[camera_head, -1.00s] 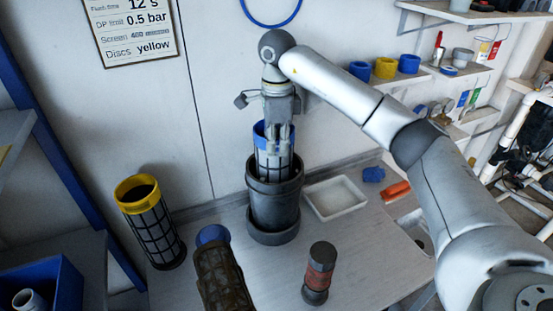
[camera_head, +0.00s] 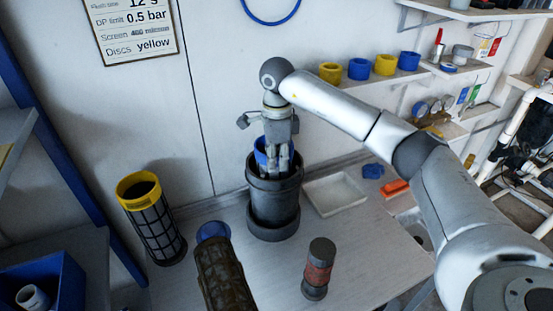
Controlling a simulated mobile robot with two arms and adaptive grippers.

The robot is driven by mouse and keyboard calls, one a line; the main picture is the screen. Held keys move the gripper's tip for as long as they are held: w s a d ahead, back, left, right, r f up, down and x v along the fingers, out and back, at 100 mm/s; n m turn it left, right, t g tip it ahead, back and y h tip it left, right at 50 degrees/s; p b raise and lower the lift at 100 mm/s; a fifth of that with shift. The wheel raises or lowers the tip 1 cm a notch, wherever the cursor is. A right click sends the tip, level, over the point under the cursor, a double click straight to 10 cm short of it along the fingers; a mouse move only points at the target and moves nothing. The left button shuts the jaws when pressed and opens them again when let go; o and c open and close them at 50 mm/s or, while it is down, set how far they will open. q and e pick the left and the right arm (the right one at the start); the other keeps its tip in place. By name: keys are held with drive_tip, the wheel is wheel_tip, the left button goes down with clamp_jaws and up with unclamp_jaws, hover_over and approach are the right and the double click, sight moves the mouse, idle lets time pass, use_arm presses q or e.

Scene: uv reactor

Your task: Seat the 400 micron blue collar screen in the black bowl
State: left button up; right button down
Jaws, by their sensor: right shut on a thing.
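The blue collar screen (camera_head: 261,156) stands upright inside the black bowl (camera_head: 273,200) on the bench. Only its blue collar and a little of its upper part show above the bowl's rim; the rest is hidden in the bowl. My right gripper (camera_head: 278,170) points down over the bowl and is shut on the screen's upper edge, its fingertips at the bowl's mouth. I cannot tell whether the screen touches the bottom. My left gripper is not in view.
A yellow collar screen (camera_head: 152,218) stands at the left. A white tray (camera_head: 334,194) lies right of the bowl. Collar rings (camera_head: 384,65) sit on the wall shelf.

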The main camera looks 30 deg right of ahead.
drive_tip(key=shift+f, duration=0.2)
drive_tip(key=c, duration=1.6)
unclamp_jaws()
drive_tip(key=shift+o, duration=0.2)
drive_tip(key=shift+r+p, duration=0.4)
drive_tip(key=shift+r, duration=0.25)
wheel_tip(320, 180, up, 12)
drive_tip(key=b, duration=0.1)
